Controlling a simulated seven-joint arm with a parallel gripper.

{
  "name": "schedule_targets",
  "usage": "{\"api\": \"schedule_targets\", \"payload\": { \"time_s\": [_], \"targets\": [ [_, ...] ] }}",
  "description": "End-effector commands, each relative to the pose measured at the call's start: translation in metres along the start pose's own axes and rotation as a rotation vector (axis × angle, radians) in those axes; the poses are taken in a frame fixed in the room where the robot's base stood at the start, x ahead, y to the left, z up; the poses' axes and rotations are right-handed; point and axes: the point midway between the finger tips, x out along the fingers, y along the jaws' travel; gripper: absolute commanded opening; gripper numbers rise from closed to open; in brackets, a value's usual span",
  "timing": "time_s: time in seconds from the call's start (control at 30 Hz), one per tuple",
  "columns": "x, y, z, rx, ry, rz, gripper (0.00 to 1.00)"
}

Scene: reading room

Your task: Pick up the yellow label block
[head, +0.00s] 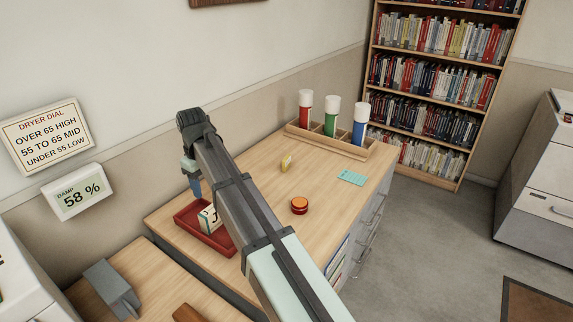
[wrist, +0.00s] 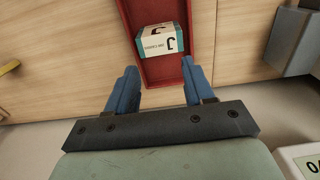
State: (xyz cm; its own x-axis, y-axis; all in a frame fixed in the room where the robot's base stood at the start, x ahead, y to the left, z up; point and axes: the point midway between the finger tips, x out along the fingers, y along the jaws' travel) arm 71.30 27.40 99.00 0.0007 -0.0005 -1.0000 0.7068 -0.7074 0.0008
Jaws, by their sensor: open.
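A small yellow piece (head: 286,162) stands on the wooden desktop, behind the orange-red round item. It is too small to tell whether it bears a label. A cream block with a black letter J (head: 208,218) lies in the red tray (head: 186,221); in the wrist view the block (wrist: 158,42) shows teal edges. My gripper (head: 196,187) is over the tray, its blue fingers (wrist: 158,80) apart and empty. The block lies beyond the fingertips.
A wooden rack (head: 324,140) holds red, green and blue tubes at the back. A round orange-red item (head: 299,206) and a teal card (head: 352,177) lie on the desktop. A grey box (head: 111,288) stands at the lower left.

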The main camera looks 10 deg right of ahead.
Motion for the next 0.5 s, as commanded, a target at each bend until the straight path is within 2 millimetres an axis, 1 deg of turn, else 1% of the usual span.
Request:
{"api": "schedule_targets", "payload": {
  "time_s": [0.07, 0.27, 0.33, 0.37, 0.43, 0.47, 0.5],
  "targets": [
    [0.000, 0.000, 0.000, 0.000, 0.000, 0.000, 0.46],
    [0.000, 0.000, 0.000, 0.001, 0.000, 0.000, 0.46],
    [0.000, 0.004, 0.002, 0.006, 0.000, 0.000, 0.46],
    [0.000, 0.007, 0.003, 0.011, 0.000, 0.000, 0.46],
    [0.000, 0.021, 0.009, 0.032, 0.000, 0.000, 0.46],
    [0.001, 0.028, 0.012, 0.043, -0.001, 0.000, 0.46],
    [0.002, 0.041, 0.018, 0.062, -0.002, -0.001, 0.46]
  ]
}}
